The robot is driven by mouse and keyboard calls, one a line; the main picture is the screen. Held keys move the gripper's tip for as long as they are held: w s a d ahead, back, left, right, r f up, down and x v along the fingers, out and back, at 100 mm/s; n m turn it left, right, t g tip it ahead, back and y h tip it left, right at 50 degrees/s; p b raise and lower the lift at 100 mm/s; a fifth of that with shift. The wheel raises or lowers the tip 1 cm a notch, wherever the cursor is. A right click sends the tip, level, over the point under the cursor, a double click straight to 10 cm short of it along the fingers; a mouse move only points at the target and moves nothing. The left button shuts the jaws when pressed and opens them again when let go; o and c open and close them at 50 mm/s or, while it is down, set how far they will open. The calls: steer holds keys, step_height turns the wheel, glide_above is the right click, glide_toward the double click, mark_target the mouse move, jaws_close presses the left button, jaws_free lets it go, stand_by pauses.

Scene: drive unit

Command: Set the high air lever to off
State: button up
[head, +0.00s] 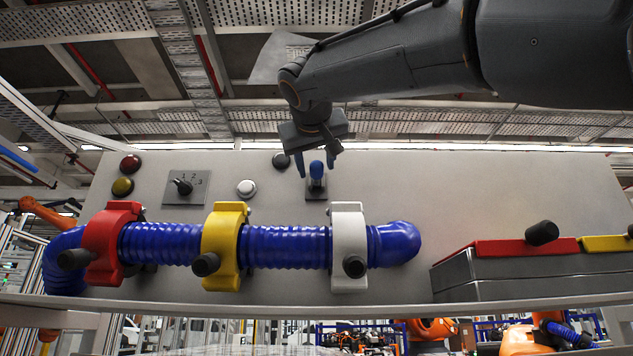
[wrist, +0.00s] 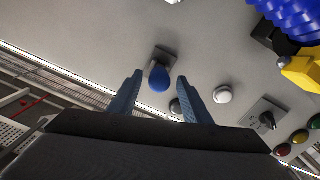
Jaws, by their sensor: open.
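A small lever with a blue knob (head: 316,169) sits on a grey base plate on the upper middle of the panel. I see no label on it. In the head view the knob stands above the middle of its base. My gripper (head: 316,174) is open, with one blue finger on each side of the knob. In the wrist view the blue knob (wrist: 159,80) shows between the fingertips (wrist: 160,76). No contact shows, and I cannot tell exactly how deep the fingers reach around it.
A white button (head: 246,188), a black button (head: 281,160) and a rotary switch (head: 184,187) are left of the lever. A blue hose (head: 285,247) with red, yellow and white clamps runs below. Grey boxes with red and yellow tops (head: 510,268) stand at right.

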mark_target(317, 178)
steer(key=w+p, duration=0.1)
steer(key=w, duration=0.1)
steer(key=w+p, duration=0.1)
steer(key=w, duration=0.1)
steer(key=w+p, duration=0.1)
steer(key=w, duration=0.1)
steer(key=shift+d+r, duration=0.1)
steer(key=shift+d, duration=0.2)
steer(key=shift+w, duration=0.55)
jaws_close()
